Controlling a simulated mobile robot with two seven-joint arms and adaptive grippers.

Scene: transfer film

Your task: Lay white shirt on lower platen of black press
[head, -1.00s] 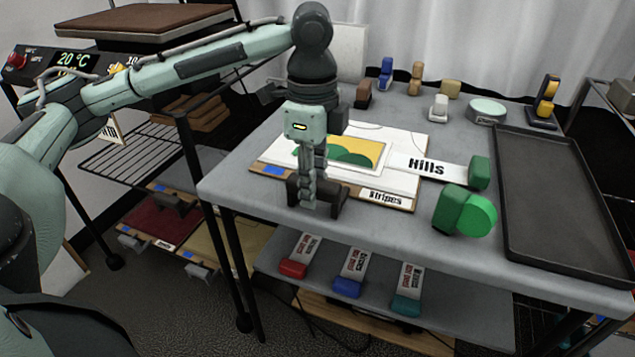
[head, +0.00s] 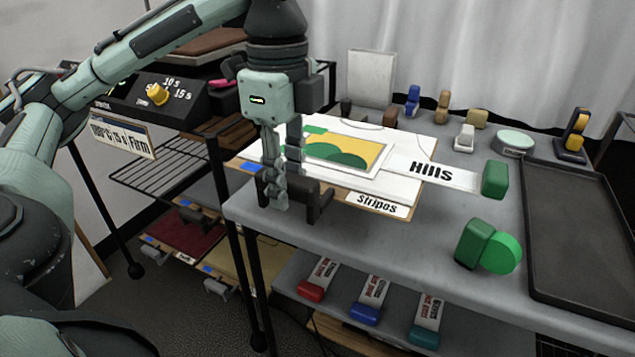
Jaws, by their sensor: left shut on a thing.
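The white shirt (head: 405,188) lies flat on a wooden board labelled "Stripes" (head: 378,205), at the left of the grey table. A transfer film (head: 345,150) with green hills lies on the shirt. Its "Hills" strip (head: 432,171) runs right to a green block (head: 495,179). My left gripper (head: 278,200) is at the board's front left, shut on its dark handle (head: 312,197); the fingers partly cover the grip. The black press (head: 150,98) stands at the upper left with a yellow knob. Its brown upper platen (head: 205,41) shows partly behind my arm. I cannot make out the lower platen. My right gripper is out of view.
A dark tray (head: 580,235) fills the table's right side. A green round-ended tool (head: 488,247) stands near the front. Several small blocks line the back. A wire rack (head: 150,180) is left of the table. Strips with coloured ends (head: 370,300) lie on the lower shelf.

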